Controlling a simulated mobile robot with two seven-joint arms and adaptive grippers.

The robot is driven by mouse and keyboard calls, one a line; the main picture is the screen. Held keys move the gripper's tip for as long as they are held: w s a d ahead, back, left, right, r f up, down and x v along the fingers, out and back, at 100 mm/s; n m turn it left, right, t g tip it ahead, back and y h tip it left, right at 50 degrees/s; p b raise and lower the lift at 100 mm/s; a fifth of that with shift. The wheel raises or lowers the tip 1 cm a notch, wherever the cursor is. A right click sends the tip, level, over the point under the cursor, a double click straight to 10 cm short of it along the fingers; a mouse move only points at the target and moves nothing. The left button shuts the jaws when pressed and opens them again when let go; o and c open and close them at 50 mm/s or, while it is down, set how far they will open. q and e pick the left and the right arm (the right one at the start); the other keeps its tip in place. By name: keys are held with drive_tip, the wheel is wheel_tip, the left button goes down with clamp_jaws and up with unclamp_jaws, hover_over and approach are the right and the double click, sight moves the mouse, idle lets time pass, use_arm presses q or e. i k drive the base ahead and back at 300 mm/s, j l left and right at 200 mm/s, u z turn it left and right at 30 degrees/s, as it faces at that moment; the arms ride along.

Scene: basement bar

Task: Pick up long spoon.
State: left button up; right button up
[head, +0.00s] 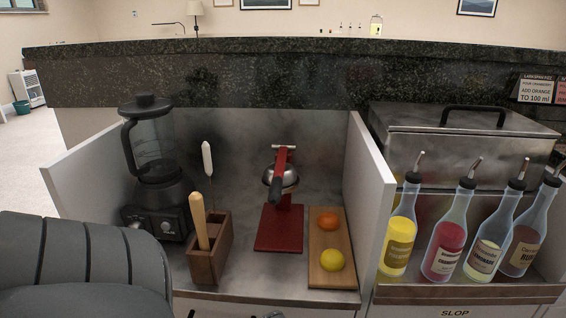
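A brown wooden holder (212,255) stands on the metal counter, left of centre. A light wooden handle (200,222) leans up out of it. A white-handled tool (207,158) with a thin dark shaft rises upright at the holder's back; its lower end is hidden. I see no spoon bowl, so I cannot tell whether either one is the long spoon. Neither gripper can be made out in the head view.
A black blender (152,150) stands left of the holder. A red citrus press (280,228) and a board (319,248) with an orange (328,220) and a lemon (332,260) are to its right. White side panels (371,200) bound the bay; several bottles (447,235) stand beyond.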

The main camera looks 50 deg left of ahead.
sight(206, 153)
drive_tip(key=u, duration=2.05)
